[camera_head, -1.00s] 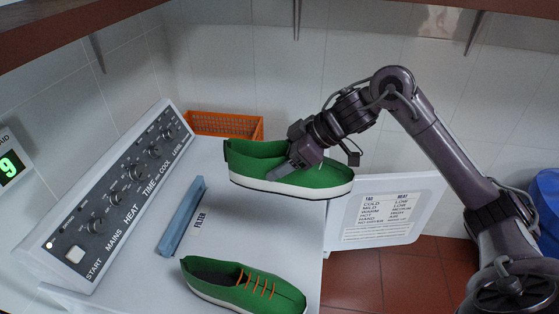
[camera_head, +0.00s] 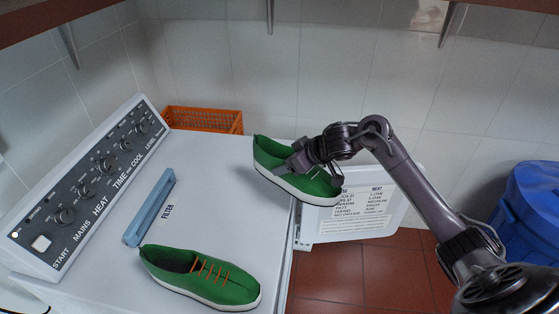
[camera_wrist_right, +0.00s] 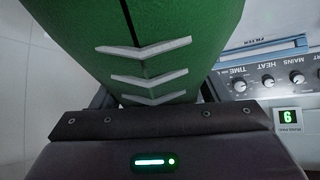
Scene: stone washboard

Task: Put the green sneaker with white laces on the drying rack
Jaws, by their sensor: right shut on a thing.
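The green sneaker with white laces (camera_head: 272,155) is held above the right edge of the white machine top in the head view, its toe pointing to the lower right. My right gripper (camera_head: 296,160) is shut on it. In the right wrist view the sneaker's green upper with white laces (camera_wrist_right: 147,77) fills the top middle, close in front of the gripper. A second green sneaker, with orange laces (camera_head: 205,277), rests on the machine top at the front. My left gripper is not in view. No drying rack shows in these frames.
The white machine (camera_head: 225,165) has a sloped knob panel (camera_head: 95,190) at left and a blue filter strip (camera_head: 150,207) on top. An orange basket (camera_head: 205,120) is behind it. A white door with printed labels (camera_head: 350,215) sticks out right. A blue bin (camera_head: 530,210) stands far right.

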